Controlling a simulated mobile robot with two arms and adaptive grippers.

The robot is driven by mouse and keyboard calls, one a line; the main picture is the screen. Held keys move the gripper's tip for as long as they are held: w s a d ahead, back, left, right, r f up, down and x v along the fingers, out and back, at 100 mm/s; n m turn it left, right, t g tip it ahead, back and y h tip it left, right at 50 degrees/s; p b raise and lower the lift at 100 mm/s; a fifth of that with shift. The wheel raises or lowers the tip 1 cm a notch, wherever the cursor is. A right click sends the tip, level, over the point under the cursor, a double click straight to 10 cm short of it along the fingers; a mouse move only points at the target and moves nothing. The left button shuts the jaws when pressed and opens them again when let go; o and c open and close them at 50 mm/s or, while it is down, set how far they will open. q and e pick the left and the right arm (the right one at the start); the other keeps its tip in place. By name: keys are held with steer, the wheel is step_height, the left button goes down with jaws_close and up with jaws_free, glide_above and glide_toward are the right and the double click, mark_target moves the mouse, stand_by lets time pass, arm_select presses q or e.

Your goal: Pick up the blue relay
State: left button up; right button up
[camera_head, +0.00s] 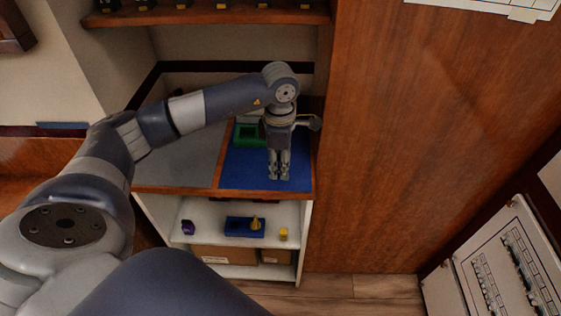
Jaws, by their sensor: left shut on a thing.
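My left gripper (278,177) points down over the blue mat (240,172) on the cabinet's top surface. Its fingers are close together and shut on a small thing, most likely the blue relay. The thing is hidden by the fingers and hard to tell from the blue mat behind it. I cannot tell whether it touches the mat. No other blue relay can be made out on the mat. My right gripper is not in view.
A green frame-like object (247,134) stands at the mat's back left. A grey surface (183,160) lies left of it, clear. The shelf below holds a purple piece (188,227), a blue block (237,227) with a yellow cone (255,223), and a yellow cube (283,233). A tall wooden panel (420,140) stands right.

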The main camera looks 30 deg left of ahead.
arm_select(q)
steer(key=s+d+r+b, duration=0.1)
steer(key=s+d+b, duration=0.2)
steer(key=s+d, duration=0.5)
step_height(320, 180, up, 5)
steer(key=s+a+p, duration=0.1)
steer(key=s+p, duration=0.1)
steer(key=p, duration=0.1)
steer(key=shift+s+a+r, duration=0.15)
steer(key=shift+s+a, duration=0.05)
steer(key=shift+s, duration=0.05)
stand_by(0.5)
